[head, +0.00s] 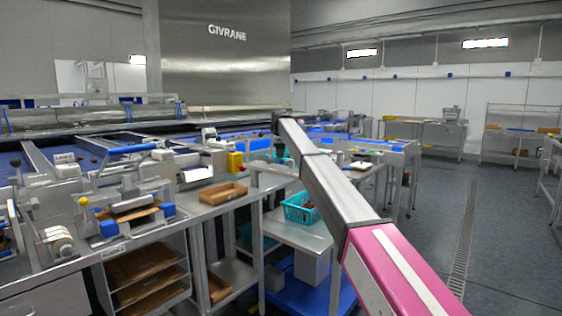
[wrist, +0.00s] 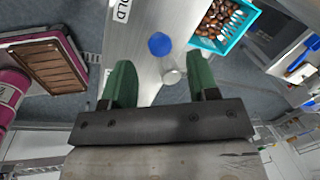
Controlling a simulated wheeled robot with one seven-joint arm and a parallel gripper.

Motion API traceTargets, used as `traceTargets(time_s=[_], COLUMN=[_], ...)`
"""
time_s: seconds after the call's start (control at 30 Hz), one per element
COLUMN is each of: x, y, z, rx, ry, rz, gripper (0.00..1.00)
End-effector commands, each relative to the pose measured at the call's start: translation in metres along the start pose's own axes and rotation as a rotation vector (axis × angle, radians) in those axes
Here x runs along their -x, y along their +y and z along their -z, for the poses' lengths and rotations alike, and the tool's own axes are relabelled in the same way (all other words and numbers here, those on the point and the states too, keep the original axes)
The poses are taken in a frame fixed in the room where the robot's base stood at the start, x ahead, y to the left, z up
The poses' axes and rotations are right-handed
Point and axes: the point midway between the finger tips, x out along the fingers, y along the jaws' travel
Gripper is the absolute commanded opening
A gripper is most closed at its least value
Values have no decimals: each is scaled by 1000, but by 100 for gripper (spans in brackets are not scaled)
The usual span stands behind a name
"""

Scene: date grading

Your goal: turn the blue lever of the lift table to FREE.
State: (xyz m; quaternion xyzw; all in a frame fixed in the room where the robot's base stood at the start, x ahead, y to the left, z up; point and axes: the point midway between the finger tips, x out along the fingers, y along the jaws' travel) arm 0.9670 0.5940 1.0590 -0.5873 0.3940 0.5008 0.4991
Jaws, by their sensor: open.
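The lift table (wrist: 146,75) shows in the wrist view as a pale metal surface. A label (wrist: 122,10) on it reads "OLD", its first part cut off by the picture edge. A round blue knob (wrist: 160,43), which looks like the end of the blue lever, stands beside a short metal cylinder (wrist: 172,70). My gripper (wrist: 161,64) is open, its two green fingers on either side of the knob and cylinder. I cannot tell whether they touch. No FREE label shows. In the head view my gripper (head: 279,150) hangs at the arm's end; the lever cannot be made out there.
A turquoise basket of dates (wrist: 246,32) lies close to the knob; it also shows in the head view (head: 288,210). A brown tray (wrist: 48,66) is at the wrist view's left. A bench with a wooden tray (head: 222,194) stands left of my arm. Floor at right is clear.

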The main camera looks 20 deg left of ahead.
Motion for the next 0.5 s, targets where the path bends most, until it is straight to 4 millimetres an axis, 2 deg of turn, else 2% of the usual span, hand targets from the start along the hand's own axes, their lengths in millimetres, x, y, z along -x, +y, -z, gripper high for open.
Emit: traceTargets(time_s=[0.03,0.2,0.5], x=[-10,-34,-43], y=[0,0,0], z=[0,0,0], rx=[0,0,0], ry=[0,0,0], rz=[-1,-1,0], gripper=[54,54,54])
